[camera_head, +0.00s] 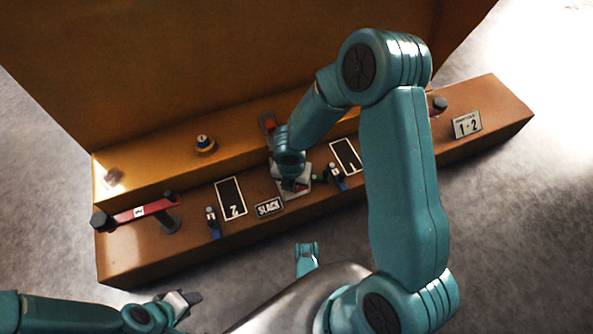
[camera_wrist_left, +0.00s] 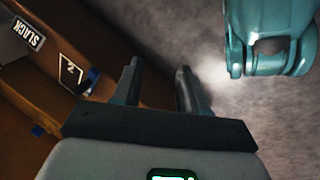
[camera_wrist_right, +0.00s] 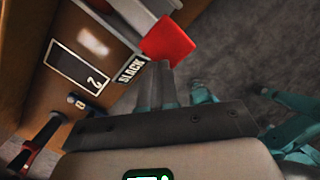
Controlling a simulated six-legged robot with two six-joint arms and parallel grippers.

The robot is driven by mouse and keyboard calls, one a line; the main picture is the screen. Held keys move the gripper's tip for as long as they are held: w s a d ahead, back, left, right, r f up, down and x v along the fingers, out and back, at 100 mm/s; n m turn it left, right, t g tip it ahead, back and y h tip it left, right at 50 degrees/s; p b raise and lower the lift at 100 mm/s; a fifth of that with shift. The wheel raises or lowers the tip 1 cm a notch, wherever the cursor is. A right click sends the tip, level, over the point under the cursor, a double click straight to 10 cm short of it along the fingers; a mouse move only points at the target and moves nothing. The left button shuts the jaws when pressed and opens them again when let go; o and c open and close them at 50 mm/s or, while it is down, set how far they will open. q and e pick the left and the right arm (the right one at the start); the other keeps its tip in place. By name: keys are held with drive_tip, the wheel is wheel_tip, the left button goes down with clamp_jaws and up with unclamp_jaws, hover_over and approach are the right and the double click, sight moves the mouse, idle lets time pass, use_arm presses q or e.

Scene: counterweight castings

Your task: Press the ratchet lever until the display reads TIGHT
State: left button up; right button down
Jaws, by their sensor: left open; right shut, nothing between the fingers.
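The display (camera_head: 269,208) on the brown bench front reads SLACK; the right wrist view also shows it (camera_wrist_right: 132,68). The ratchet lever is largely hidden behind my right gripper in the head view. In the right wrist view its red end (camera_wrist_right: 168,42) sits on a grey arm, just beyond my fingertips. My right gripper (camera_wrist_right: 166,82) is shut and empty, its tips close to or touching the red end; I cannot tell which. My left gripper (camera_head: 188,298) is open and empty, low and away from the bench; it also shows in the left wrist view (camera_wrist_left: 158,85).
Framed plates, one marked 2 (camera_head: 231,199) and another (camera_head: 345,156), flank the lever area. A red bar (camera_head: 140,210) with dark ends stands at the left. A 1-2 sign (camera_head: 466,124) is at the right. A round knob (camera_head: 205,144) sits on the upper ledge. A tall brown panel (camera_head: 220,60) rises behind.

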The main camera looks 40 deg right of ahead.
use_arm(q)
wheel_tip(320, 180, up, 10)
drive_tip(key=s+d+g+p, duration=0.1)
drive_tip(key=s+p, duration=0.1)
drive_tip(key=p, duration=0.8)
drive_tip(key=shift+s, duration=0.25)
use_arm(e)
wheel_tip(320, 180, up, 16)
drive_tip(key=s+a, duration=0.1)
drive_tip(key=shift+a+r, duration=0.1)
drive_tip(key=shift+r, duration=0.05)
